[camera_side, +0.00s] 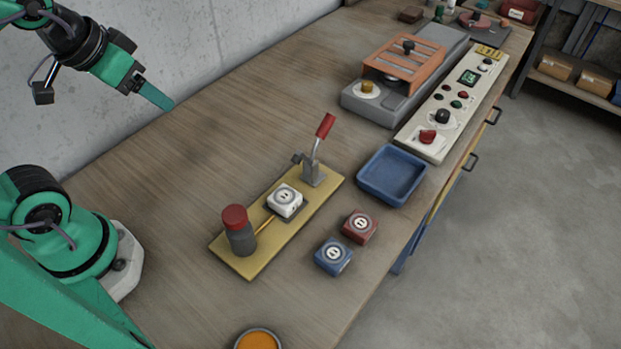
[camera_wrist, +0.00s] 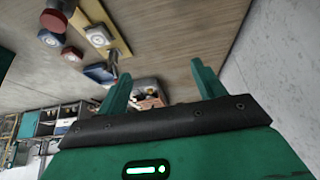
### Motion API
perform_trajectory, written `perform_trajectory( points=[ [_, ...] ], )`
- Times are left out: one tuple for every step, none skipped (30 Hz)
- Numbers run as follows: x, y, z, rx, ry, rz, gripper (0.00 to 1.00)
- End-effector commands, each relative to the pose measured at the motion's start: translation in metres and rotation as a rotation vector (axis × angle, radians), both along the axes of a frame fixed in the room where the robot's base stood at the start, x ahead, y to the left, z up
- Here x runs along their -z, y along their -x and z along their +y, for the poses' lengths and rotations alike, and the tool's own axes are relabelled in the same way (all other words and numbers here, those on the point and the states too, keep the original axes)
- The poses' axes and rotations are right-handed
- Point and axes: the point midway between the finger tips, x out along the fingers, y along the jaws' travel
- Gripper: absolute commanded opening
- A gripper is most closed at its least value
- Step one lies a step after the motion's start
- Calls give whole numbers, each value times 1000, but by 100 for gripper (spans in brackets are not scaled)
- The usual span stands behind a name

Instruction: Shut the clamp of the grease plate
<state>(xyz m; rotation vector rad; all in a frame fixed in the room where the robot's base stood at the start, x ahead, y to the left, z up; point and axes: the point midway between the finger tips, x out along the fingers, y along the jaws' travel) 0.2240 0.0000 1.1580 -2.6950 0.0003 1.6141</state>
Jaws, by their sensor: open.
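The grease plate (camera_side: 238,263) is a yellow board lying on the bench in the side view. Its clamp (camera_side: 313,172) stands at the far end, grey metal with a red handle (camera_side: 325,125) that points up and leans right. The clamp's short arm appears raised, clear of the white block (camera_side: 285,201) at mid-plate. A grey cylinder with a red cap (camera_side: 235,217) stands at the near end. My gripper (camera_side: 156,97) is open and empty, high up to the left, well apart from the clamp. Its two fingers (camera_wrist: 162,86) show spread in the wrist view.
A blue tray (camera_side: 419,178) sits right of the clamp. A red block (camera_side: 359,227) and a blue block (camera_side: 333,257) sit beside the plate. A grey machine (camera_side: 375,104) and a control panel (camera_side: 409,142) stand farther back. The bench left of the plate is clear.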

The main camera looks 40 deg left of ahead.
Motion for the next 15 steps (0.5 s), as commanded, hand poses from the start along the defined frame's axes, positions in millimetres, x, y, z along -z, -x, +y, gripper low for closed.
perform_trajectory(
  points=[
    [0, 0, 0, 0, 0, 0, 61],
    [0, 0, 0, 0, 0, 0, 55],
    [0, 0, 0, 0, 0, 0, 47],
    [-1, -1, 0, 0, 0, 1, 41],
    [-1, -1, 0, 0, 1, 1, 35],
    [-2, -2, -1, 1, 0, 2, 27],
    [-3, -3, -1, 2, 1, 4, 22],
    [-4, -4, -1, 3, 1, 6, 16],
    [-5, -6, -2, 3, 2, 9, 8],
    [-6, -8, -2, 5, 2, 13, 2],
    [-8, -10, -3, 6, 3, 15, 0],
    [-10, -13, -3, 7, 3, 20, 0],
    [-12, -15, -4, 8, 5, 25, 0],
    [-14, -18, -5, 10, 5, 28, 0],
    [-17, -22, -6, 12, 6, 35, 0]
  ],
)
